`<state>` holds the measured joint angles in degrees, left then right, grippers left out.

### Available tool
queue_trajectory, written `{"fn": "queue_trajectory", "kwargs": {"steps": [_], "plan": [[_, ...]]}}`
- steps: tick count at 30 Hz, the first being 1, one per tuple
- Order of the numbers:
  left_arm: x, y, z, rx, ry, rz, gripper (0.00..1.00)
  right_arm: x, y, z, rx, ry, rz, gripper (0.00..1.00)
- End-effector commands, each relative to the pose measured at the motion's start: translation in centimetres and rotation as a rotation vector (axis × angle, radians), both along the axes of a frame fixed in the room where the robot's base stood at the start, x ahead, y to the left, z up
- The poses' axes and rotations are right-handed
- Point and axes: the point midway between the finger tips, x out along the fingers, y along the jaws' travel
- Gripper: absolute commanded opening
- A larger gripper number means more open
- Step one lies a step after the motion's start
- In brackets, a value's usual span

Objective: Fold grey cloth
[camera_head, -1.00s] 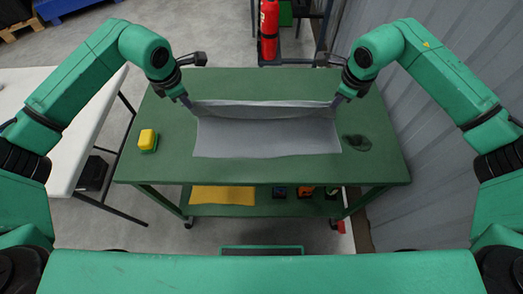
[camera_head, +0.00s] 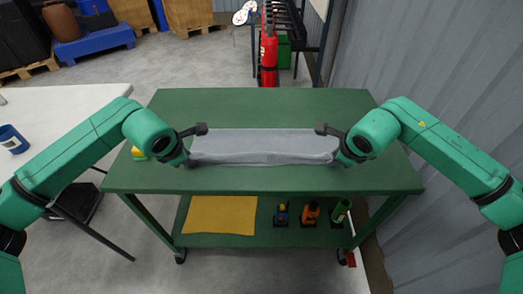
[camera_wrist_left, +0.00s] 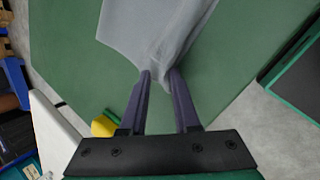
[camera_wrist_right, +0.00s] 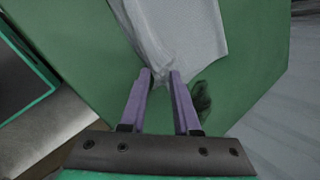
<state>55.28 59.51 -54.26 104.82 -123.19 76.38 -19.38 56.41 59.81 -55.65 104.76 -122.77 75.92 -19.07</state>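The grey cloth (camera_head: 262,145) lies on the green workbench (camera_head: 262,105), doubled over into a narrow band with its fold at the far side. Its near edge is slightly raised and wavy. My left gripper (camera_head: 187,163) is at the near left corner; in the left wrist view its fingers (camera_wrist_left: 160,75) pinch bunched cloth (camera_wrist_left: 160,30). My right gripper (camera_head: 340,160) is at the near right corner; in the right wrist view cloth (camera_wrist_right: 180,28) runs between its fingers (camera_wrist_right: 161,76). Whether the near edges line up is hard to tell.
A yellow-and-green block (camera_head: 138,153) is at the bench's left, partly behind my left arm. A dark green lump (camera_wrist_right: 201,98) lies beside my right gripper. The lower shelf holds a yellow cloth (camera_head: 220,214) and several small items. A corrugated wall (camera_head: 440,80) stands at right.

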Motion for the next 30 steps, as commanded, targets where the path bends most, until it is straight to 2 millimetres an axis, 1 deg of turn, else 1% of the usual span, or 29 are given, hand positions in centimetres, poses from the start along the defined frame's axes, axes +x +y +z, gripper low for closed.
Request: {"fn": "queue_trajectory", "kwargs": {"steps": [1, 2, 11, 14, 19, 27, 30], "plan": [[0.0, 0.0, 0.0, 0.000, 0.000, 0.000, 0.53, 0.0, 0.0, 0.0, 0.000, 0.000, 0.000, 0.53], [0.0, 0.0, 0.0, 0.000, 0.000, 0.000, 0.55, 0.0, 0.0, 0.0, 0.000, 0.001, 0.000, 0.55], [0.0, -0.1, -0.1, -0.001, 0.003, -0.002, 0.55, -0.1, 0.1, -0.1, 0.001, 0.003, 0.002, 0.55], [-0.2, -0.1, 0.4, -0.001, 0.001, -0.003, 0.55, -0.2, 0.1, 0.4, 0.000, 0.002, 0.002, 0.55], [-1.4, 0.0, 3.4, 0.001, -0.003, -0.003, 0.55, -1.4, 0.0, 3.4, 0.000, -0.002, 0.002, 0.55], [-4.8, 0.0, 7.6, 0.001, -0.002, -0.002, 0.55, -4.8, 0.0, 7.6, 0.000, -0.001, 0.001, 0.55], [-5.8, 0.0, 8.7, 0.001, -0.001, -0.001, 0.55, -5.8, 0.0, 8.7, 0.000, 0.000, 0.001, 0.55]]}}
